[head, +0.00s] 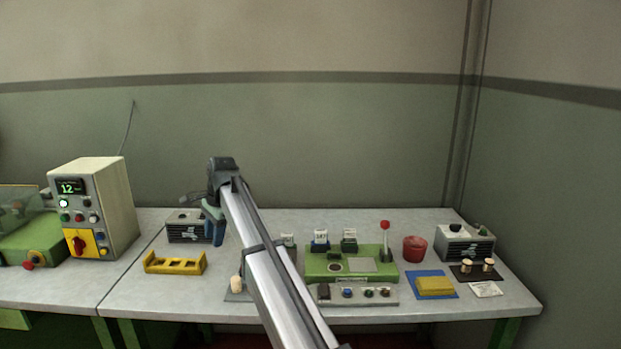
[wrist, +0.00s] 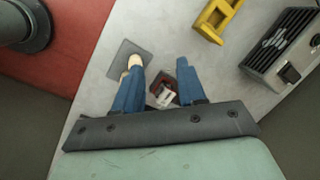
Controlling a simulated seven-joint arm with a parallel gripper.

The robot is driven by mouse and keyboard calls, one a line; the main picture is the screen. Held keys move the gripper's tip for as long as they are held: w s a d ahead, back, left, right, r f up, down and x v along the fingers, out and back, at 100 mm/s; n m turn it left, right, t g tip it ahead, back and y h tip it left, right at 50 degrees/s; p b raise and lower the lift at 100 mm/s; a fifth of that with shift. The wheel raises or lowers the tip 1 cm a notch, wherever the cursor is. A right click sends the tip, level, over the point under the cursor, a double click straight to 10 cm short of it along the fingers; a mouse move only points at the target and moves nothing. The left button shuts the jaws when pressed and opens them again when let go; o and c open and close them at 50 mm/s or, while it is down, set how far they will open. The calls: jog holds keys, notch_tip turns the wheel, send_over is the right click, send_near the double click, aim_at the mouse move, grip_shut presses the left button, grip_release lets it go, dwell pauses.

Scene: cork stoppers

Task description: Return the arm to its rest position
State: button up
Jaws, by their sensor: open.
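My gripper (head: 213,225) has blue fingers and hangs above the left part of the bench, in front of a grey vented box (head: 186,227). In the wrist view my gripper (wrist: 160,67) has its fingers spread, with nothing held between them. A pale cork stopper (wrist: 134,62) stands on a small grey mat (wrist: 116,68), close beside the left finger's tip in that picture. In the head view the stopper (head: 237,284) is left of my arm, which partly covers the mat (head: 231,295). Two more cork-coloured pieces (head: 488,264) stand on a dark mat (head: 461,274) at the right.
A yellow rack (head: 175,265) lies near the gripper. A green fixture (head: 330,277) with a red-knobbed lever, a red cup (head: 414,249), and a yellow block on a blue sheet (head: 447,293) are right of my arm. A control cabinet (head: 115,205) stands left.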

jog(key=s+a+f+n+g, duration=0.15)
jog(key=s+a+f, duration=0.25)
jog(key=s+a, duration=0.7)
jog(key=s+a+f+n, duration=0.3)
jog(key=s+a, duration=0.5)
jog(key=s, duration=0.6)
jog(key=w+d+f+h, duration=0.1)
jog(key=w+d+f, duration=0.1)
jog(key=d+f, duration=0.85)
jog(key=w+d+f, duration=0.2)
jog(key=d+f, duration=0.5)
jog(key=f, duration=0.6)
jog(key=s+d+f+n+g+h, duration=0.1)
jog(key=s+d+f+n+g, duration=0.15)
jog(key=d+f, duration=1.45)
jog(key=s+d+f, duration=0.3)
jog(key=d, duration=0.3)
jog(key=s+d+f, duration=0.3)
jog(key=d, duration=0.3)
jog(key=s+d+f+n+g, duration=0.1)
jog(key=s+d+f, duration=0.4)
jog(key=s+d, duration=0.3)
jog(key=s+d+f+n+g, duration=0.1)
jog(key=s+d+f, duration=0.4)
jog(key=s, duration=1.2)
jog(key=d+g, duration=0.1)
jog(key=d, duration=0.3)
jog(key=shift+s+f+h, duration=0.15)
jog(key=shift+s+h, duration=0.05)
jog(key=shift+h, duration=0.1)
